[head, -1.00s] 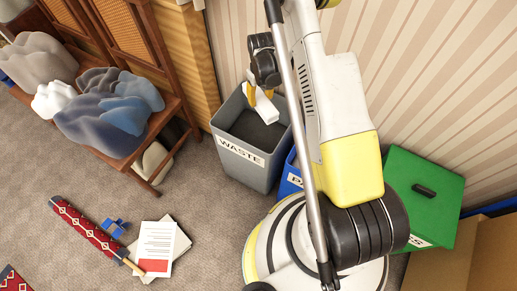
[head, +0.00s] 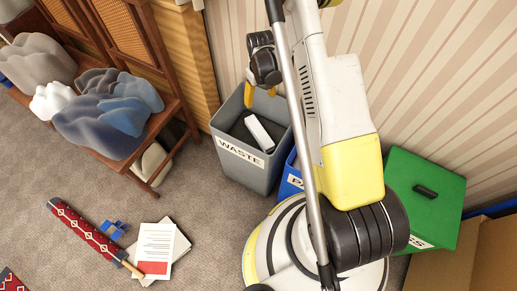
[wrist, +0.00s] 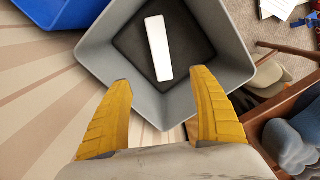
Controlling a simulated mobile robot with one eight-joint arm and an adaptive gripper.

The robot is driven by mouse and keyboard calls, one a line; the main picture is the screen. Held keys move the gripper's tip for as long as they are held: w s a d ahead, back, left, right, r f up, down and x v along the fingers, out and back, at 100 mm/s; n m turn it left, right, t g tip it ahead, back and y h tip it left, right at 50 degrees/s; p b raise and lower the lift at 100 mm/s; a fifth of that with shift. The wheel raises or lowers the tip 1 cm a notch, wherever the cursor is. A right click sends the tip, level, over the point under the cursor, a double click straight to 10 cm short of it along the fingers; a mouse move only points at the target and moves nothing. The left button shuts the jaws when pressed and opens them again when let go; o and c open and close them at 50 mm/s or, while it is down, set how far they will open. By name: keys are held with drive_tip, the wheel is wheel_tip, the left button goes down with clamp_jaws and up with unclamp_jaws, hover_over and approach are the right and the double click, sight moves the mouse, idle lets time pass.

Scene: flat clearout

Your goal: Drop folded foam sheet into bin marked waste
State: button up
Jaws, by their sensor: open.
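The folded foam sheet (head: 260,133) is a white slab inside the grey bin marked WASTE (head: 238,163). In the wrist view the foam sheet (wrist: 158,48) lies within the walls of the waste bin (wrist: 225,40), over its dark floor. My gripper (head: 260,97) hangs above the back of the bin's opening, with its yellow fingers pointing down. In the wrist view my gripper (wrist: 165,88) is open and empty, its fingers spread apart, clear of the foam.
A blue bin (head: 290,178) stands right of the waste bin, partly hidden. A green lidded bin (head: 425,195) and a cardboard box (head: 470,255) are farther right. A wooden bench (head: 140,150) with cushions stands left. Papers (head: 160,248) and a rolled rug (head: 90,235) lie on the floor.

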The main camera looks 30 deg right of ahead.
wheel_tip(320, 180, up, 10)
idle(0.3)
drive_tip(key=shift+r, duration=0.1)
